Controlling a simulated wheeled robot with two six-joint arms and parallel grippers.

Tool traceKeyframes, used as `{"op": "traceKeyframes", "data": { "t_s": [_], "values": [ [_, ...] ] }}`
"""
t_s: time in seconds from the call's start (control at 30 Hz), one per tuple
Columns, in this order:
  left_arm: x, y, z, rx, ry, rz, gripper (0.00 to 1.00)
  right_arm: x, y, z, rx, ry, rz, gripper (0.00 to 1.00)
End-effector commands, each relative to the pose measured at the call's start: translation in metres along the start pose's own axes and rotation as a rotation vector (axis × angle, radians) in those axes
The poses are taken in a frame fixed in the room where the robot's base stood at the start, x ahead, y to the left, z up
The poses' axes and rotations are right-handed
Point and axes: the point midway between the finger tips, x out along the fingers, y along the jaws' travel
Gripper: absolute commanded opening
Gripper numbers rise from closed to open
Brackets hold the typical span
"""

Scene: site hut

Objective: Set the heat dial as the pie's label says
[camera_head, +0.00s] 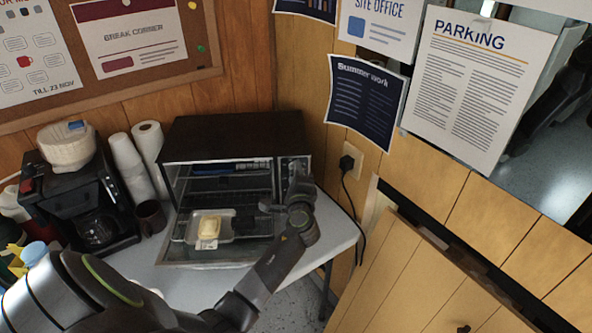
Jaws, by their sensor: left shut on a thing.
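The pie (209,227) is a small pale-yellow block in a light dish (194,236) at the front of the oven; any writing on its label is too small to read. The black toaster oven (231,132) stands on the white table with its front open. Its grey control panel (284,167) is on the right side of the front. My left gripper (297,176) is at this panel, shut on the heat dial, which it mostly hides. The dial's setting cannot be read. My right gripper is not in view.
A coffee maker (62,195), stacked white cups (128,160), a paper roll (149,146) and a dark mug (150,217) crowd the table (180,287) left of the oven. A black cord (352,205) hangs from the wall socket on the right.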

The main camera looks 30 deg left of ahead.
Motion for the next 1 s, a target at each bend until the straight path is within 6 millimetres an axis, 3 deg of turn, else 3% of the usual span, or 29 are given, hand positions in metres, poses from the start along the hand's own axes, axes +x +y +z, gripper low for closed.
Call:
{"op": "traceKeyframes", "data": {
  "t_s": [0.33, 0.87, 0.9, 1.0],
  "values": [
    [0.0001, -0.0008, 0.0001, 0.135, 0.000, -0.001, 0.04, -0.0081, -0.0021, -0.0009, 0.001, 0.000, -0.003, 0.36],
    [0.0002, -0.0001, 0.0000, 0.156, 0.000, -0.001, 0.04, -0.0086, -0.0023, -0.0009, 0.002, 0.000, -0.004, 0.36],
    [0.0002, -0.0002, 0.0000, 0.156, 0.000, -0.001, 0.30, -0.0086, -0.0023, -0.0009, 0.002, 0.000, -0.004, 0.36],
    [0.0002, -0.0001, 0.0000, 0.155, 0.000, -0.001, 0.43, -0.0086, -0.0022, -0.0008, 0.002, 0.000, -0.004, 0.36]
  ]
}}
